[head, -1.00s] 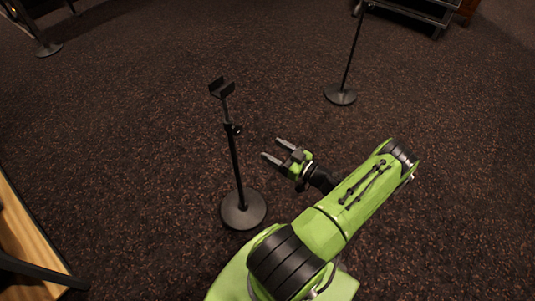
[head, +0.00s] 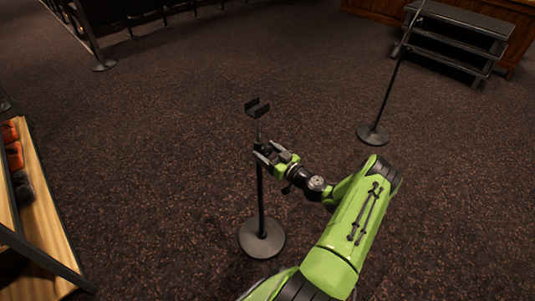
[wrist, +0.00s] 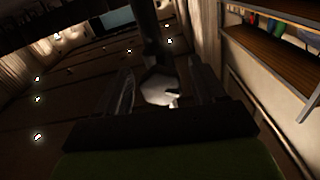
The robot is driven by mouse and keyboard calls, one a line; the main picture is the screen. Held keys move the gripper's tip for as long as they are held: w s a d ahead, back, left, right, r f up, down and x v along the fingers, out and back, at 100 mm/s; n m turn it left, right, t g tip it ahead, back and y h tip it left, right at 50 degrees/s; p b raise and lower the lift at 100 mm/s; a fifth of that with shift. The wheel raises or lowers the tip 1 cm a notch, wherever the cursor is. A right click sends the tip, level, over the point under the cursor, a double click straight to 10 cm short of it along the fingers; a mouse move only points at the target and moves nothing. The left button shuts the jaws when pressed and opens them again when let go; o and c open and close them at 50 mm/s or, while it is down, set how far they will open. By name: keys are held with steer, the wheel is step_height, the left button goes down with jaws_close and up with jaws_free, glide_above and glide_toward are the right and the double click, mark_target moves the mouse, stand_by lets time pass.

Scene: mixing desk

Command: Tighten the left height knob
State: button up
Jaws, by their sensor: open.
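The left stand (head: 261,199) is a thin black upright pole on a round base, with a forked cradle (head: 257,108) on top. In the wrist view its height knob (wrist: 160,88) is a pale, faceted piece in front of the dark pole (wrist: 148,35). My gripper (head: 264,152) is open at the upper part of the pole, below the cradle. In the wrist view one finger is on each side of the knob, with visible gaps; contact cannot be seen. In the head view the fingers largely hide the knob.
Black steps (head: 455,40) are at the back right. A wooden shelf (head: 45,225) with orange and dark items edges the left. The carpet around the left stand is clear.

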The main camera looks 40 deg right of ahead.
steer(key=c, duration=1)
steer(key=shift+m, duration=0.8)
steer(key=o, duration=1)
steer(key=shift+s, duration=0.1)
steer(key=s+p, duration=0.3)
steer(key=s, duration=1.2)
steer(key=shift+s+d, duration=0.15)
steer(key=shift+s, duration=0.2)
